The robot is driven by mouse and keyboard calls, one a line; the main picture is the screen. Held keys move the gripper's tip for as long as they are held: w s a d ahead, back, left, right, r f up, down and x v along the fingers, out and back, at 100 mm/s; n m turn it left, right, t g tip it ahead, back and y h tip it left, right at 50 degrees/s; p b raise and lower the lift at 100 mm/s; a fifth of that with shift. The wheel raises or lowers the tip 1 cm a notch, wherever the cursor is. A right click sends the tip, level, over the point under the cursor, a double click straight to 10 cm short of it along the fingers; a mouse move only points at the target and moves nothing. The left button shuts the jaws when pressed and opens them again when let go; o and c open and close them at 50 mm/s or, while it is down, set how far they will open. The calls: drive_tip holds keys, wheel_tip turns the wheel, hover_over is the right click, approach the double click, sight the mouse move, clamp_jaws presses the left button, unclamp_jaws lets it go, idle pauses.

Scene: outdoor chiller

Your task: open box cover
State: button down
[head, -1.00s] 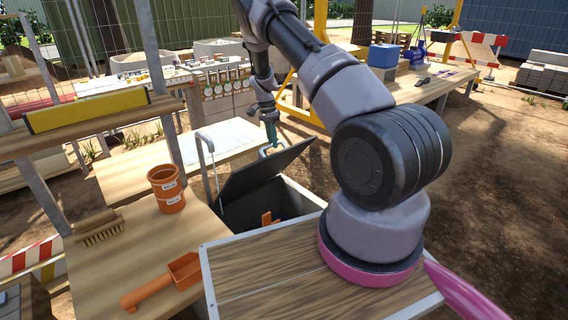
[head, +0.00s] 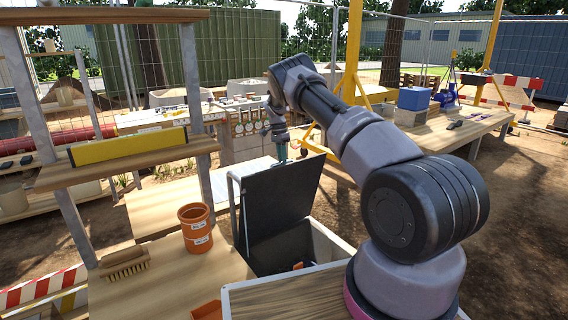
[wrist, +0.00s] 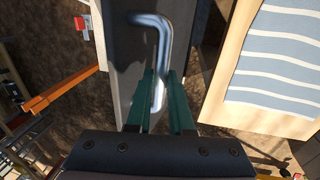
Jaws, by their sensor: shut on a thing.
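The box (head: 332,244) stands in the middle of the head view, with its dark cover (head: 283,205) raised steeply and its inside partly showing. A bent metal handle (wrist: 155,30) is on the cover in the wrist view. My gripper (wrist: 160,85) has its two green fingers closed around the handle's bar. In the head view my gripper (head: 281,152) is at the top edge of the cover, and the handle there is hard to make out.
An orange pot (head: 195,228) and a brush (head: 124,263) are on the wooden table left of the box. A yellow level (head: 130,146) lies on a shelf above. A metal rail (head: 236,205) stands beside the cover's left edge. A work table (head: 470,130) is at the right.

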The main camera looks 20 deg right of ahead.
drive_tip(key=shift+s+a+f, duration=0.1)
drive_tip(key=shift+a+f, duration=0.2)
drive_tip(key=c, duration=0.8)
unclamp_jaws()
drive_tip(key=shift+d+r, duration=0.1)
drive_tip(key=shift+r, duration=0.1)
drive_tip(key=shift+w+r, duration=0.25)
drive_tip(key=shift+r, duration=0.15)
wheel_tip(320, 180, up, 10)
drive_tip(key=w, duration=0.1)
drive_tip(key=shift+w+a+f, duration=0.2)
drive_tip(key=shift+w+a, duration=0.1)
drive_tip(key=shift+w, duration=0.05)
drive_tip(key=shift+r, duration=0.1)
